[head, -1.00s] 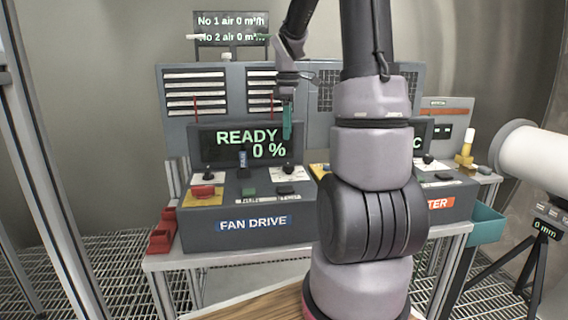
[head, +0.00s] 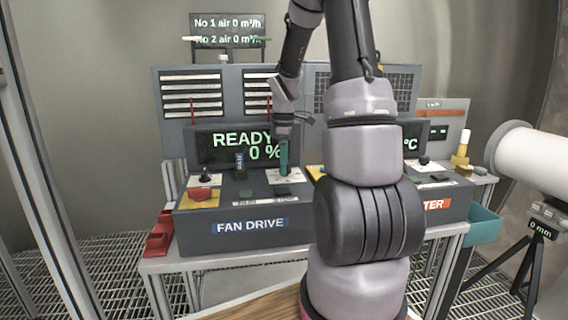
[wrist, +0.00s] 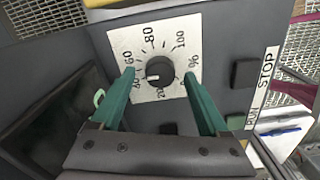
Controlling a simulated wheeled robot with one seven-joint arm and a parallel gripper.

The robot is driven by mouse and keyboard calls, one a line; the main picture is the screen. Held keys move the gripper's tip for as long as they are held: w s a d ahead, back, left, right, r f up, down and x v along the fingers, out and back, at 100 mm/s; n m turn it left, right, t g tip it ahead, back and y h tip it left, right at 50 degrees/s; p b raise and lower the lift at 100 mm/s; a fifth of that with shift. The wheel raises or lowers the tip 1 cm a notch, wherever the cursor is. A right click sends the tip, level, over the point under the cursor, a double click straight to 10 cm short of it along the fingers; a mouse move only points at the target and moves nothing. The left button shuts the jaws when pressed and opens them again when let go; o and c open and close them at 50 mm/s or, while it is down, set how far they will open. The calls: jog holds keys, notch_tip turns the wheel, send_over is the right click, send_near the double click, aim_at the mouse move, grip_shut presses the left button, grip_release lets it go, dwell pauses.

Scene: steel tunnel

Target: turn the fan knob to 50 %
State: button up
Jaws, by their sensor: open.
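The fan knob (wrist: 160,72) is a dark round knob on a white dial plate (wrist: 125,45) marked 20 to 100 %. A small pale mark shows on its lower left side; its exact reading is too small to tell. My gripper (wrist: 159,77) is open, its green fingers on either side of the knob, with gaps left and right. In the head view, my gripper (head: 284,158) points down over the right dial plate of the FAN DRIVE console (head: 300,224) and hides the knob. The console display (head: 228,148) reads READY and 0 %.
A red button (head: 199,194) on a yellow plate and a black lever (head: 206,175) stand left of my gripper. A dark block (wrist: 245,73) beside a STOP label lies right of the dial. The heater console (head: 445,205) stands further right, partly behind my arm.

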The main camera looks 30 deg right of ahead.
grip_shut()
jog(key=shift+m, duration=0.4)
jog(key=m, duration=0.5)
jog(key=shift+w+m, duration=0.1)
jog(key=shift+m, duration=0.2)
jog(key=m, duration=0.7)
jog(key=shift+d, duration=0.2)
jog(key=m, duration=0.6)
jog(key=shift+d+m, duration=0.1)
jog(key=shift+m, duration=0.2)
jog(key=m, duration=0.3)
jog(key=shift+m, duration=0.3)
jog(key=shift+r+m, duration=0.1)
jog(key=shift+m, duration=1.6)
